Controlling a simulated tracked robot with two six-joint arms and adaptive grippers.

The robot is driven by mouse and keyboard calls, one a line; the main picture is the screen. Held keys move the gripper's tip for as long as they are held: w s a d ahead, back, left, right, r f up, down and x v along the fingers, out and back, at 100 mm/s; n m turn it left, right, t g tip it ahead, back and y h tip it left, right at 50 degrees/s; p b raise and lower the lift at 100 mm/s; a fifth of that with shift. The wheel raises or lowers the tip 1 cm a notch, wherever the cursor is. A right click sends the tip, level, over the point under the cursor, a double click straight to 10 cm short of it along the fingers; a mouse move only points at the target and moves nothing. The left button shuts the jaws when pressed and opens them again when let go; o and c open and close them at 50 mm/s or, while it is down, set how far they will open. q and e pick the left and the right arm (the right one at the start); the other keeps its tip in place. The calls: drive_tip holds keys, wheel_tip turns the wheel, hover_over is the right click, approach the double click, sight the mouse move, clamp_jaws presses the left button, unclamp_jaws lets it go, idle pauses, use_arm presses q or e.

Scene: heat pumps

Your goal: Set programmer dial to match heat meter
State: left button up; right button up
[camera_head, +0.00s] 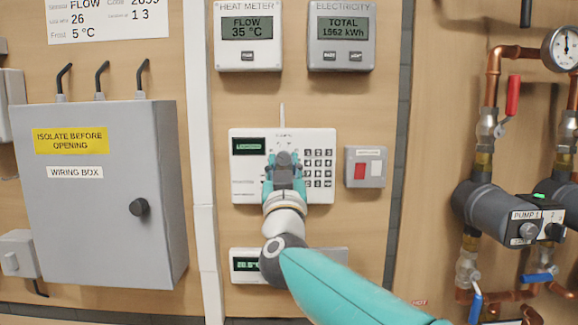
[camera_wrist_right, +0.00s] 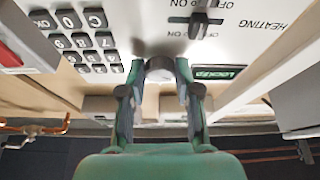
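The white programmer (camera_head: 240,190) is on the wall, with a keypad (camera_head: 318,168) and a small green display (camera_head: 248,146) too blurred to read in the head view. In the right wrist view its display (camera_wrist_right: 214,73) seems to read "LOCKED". The heat meter (camera_head: 247,55) above shows "FLOW 35 °C". My right gripper (camera_head: 284,160) is at the programmer's middle, its fingers on either side of a grey round dial (camera_wrist_right: 160,72). I cannot tell whether they touch it. The dial's setting is hidden. My left gripper is not in view.
An electricity meter (camera_head: 342,52) sits right of the heat meter. A switch box with a red button (camera_head: 365,167) is close right of the programmer. A lower unit (camera_head: 245,265) is partly behind my right arm. A wiring box (camera_head: 100,220) is left; pump and pipes (camera_head: 500,210) are right.

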drive_tip(key=shift+c, duration=1.2)
drive_tip(key=shift+d, duration=0.35)
clamp_jaws()
drive_tip(key=shift+a, duration=0.3)
drive_tip(key=shift+d+r+n+y+p, duration=0.1)
drive_tip(key=shift+r+n+y+p, duration=0.15)
drive_tip(key=shift+n+y+p, duration=0.45)
drive_tip(key=n+y+p, duration=0.1)
drive_tip(key=n, duration=0.2)
drive_tip(key=n+y+p, duration=0.1)
drive_tip(key=n, duration=0.1)
drive_tip(key=shift+d+r+n+g+p, duration=0.15)
drive_tip(key=shift+r+n+g+p, duration=0.05)
drive_tip(key=shift+n+g+p, duration=0.2)
drive_tip(key=shift+s+n+g+y+p, duration=0.1)
drive_tip(key=shift+n+g+y+p, duration=0.25)
drive_tip(key=shift+n, duration=0.65)
drive_tip(key=shift+n+g+y+p, duration=0.15)
drive_tip(key=shift+n+y+p, duration=0.4)
drive_tip(key=shift+n, duration=0.45)
drive_tip(key=shift+f, duration=0.1)
